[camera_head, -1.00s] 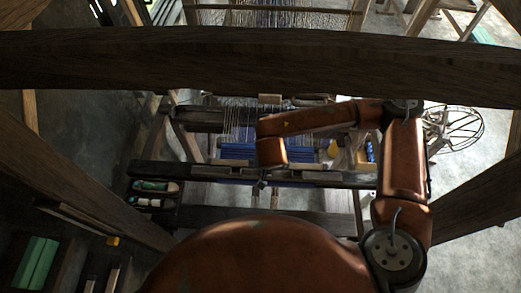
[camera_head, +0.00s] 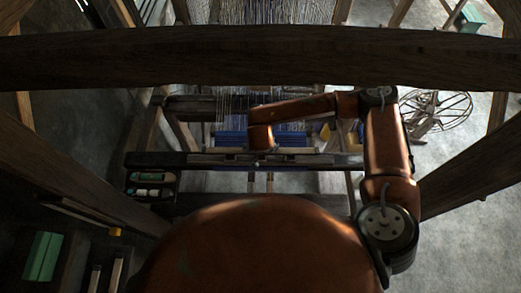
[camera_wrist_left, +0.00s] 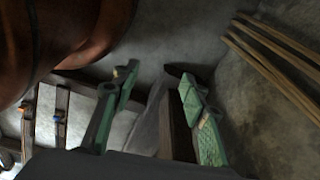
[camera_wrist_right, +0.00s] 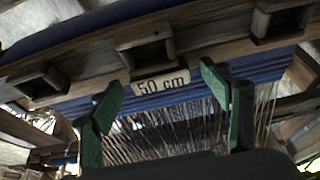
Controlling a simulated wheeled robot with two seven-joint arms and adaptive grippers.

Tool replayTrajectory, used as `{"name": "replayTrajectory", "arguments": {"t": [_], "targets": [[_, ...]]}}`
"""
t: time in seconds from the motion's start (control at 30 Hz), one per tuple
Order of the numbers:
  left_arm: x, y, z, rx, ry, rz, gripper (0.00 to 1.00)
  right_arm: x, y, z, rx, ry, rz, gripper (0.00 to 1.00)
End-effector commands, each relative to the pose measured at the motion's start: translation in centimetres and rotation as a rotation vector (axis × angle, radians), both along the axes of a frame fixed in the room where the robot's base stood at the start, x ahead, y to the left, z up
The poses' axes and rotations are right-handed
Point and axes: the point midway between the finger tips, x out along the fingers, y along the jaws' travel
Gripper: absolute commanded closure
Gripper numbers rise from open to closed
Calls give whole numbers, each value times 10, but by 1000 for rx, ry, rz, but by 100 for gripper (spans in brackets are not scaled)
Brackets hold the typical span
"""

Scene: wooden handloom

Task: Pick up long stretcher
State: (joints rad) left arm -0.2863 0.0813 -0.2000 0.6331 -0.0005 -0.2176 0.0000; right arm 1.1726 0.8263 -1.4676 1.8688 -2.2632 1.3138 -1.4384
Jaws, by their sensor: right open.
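A wooden bar with square recesses and a "50 cm" label (camera_wrist_right: 160,81) crosses the right wrist view; I cannot tell if it is the long stretcher. My right gripper (camera_wrist_right: 165,92) is open, its green-padded fingertips on either side of the label. I cannot tell whether they touch the bar. In the head view my right gripper (camera_head: 257,163) is small and dark, at the loom's front beam (camera_head: 210,160). My left gripper (camera_wrist_left: 160,95) is open and empty in its wrist view, above the grey floor; it is not visible in the head view.
A thick dark beam (camera_head: 260,62) crosses the head view. Blue cloth (camera_head: 230,139) and warp threads lie behind the front beam. A small tray (camera_head: 150,185) holds shuttle-like pieces at left. Long thin sticks (camera_wrist_left: 275,55) lie on the floor in the left wrist view.

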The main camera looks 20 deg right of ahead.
Motion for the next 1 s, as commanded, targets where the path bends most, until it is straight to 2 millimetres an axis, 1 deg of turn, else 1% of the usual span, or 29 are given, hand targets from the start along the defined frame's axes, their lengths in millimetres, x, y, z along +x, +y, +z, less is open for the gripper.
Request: {"name": "replayTrajectory", "arguments": {"t": [0.07,0.4,0.47,0.57,0.77,1.0], "targets": [[-4,0,-1,0,6,1,60,0,0,0,0,0,0,30],[-29,1,-3,1,38,8,60,0,0,0,0,0,-1,54],[-32,1,-3,2,41,8,60,0,-1,0,-1,0,-1,58],[-32,1,-3,2,41,8,60,0,-1,0,1,0,-2,65],[-24,0,-3,1,32,6,60,0,-1,0,1,0,-2,79],[-17,-1,-2,-1,22,4,60,0,0,1,0,-1,-2,80]]}}
